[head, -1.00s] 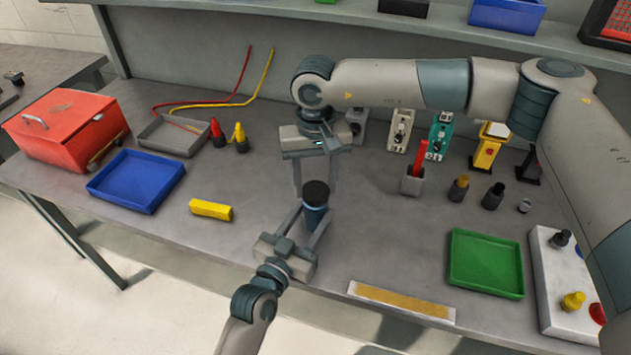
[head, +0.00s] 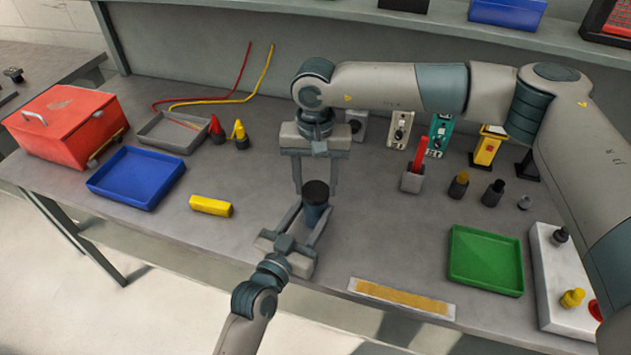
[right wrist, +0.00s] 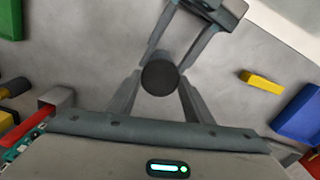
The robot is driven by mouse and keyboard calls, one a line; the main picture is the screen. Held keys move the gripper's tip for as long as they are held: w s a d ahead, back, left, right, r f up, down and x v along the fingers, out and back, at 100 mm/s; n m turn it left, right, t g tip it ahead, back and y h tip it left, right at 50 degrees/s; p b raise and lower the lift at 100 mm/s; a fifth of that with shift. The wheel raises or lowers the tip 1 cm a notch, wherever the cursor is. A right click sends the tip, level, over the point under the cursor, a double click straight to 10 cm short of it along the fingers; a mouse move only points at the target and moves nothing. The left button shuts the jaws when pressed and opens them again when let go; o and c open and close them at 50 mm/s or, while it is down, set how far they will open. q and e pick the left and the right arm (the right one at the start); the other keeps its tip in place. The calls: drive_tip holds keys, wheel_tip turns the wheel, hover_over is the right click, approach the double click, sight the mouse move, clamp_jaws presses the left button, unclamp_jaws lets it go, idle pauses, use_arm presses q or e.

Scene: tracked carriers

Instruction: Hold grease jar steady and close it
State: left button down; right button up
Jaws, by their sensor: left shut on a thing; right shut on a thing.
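My right gripper (head: 315,189) points down from above and is shut on the black lid, one finger on each side. In the right wrist view the round lid (right wrist: 160,78) sits between the right fingertips and hides the body below. Whether the lid is fully seated cannot be told.
A yellow block (head: 211,206), a blue tray (head: 92,187) and a red toolbox (head: 60,150) are to the left. A green tray (head: 487,285) and a white control box (head: 565,330) are at right. Small devices line the back. Bench around the jar is clear.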

drive_tip(key=m, duration=3.2)
drive_tip(key=shift+s, duration=0.1)
drive_tip(key=m, duration=0.5)
drive_tip(key=shift+m, duration=0.4)
drive_tip(key=m, duration=1.3)
drive_tip(key=o, duration=1)
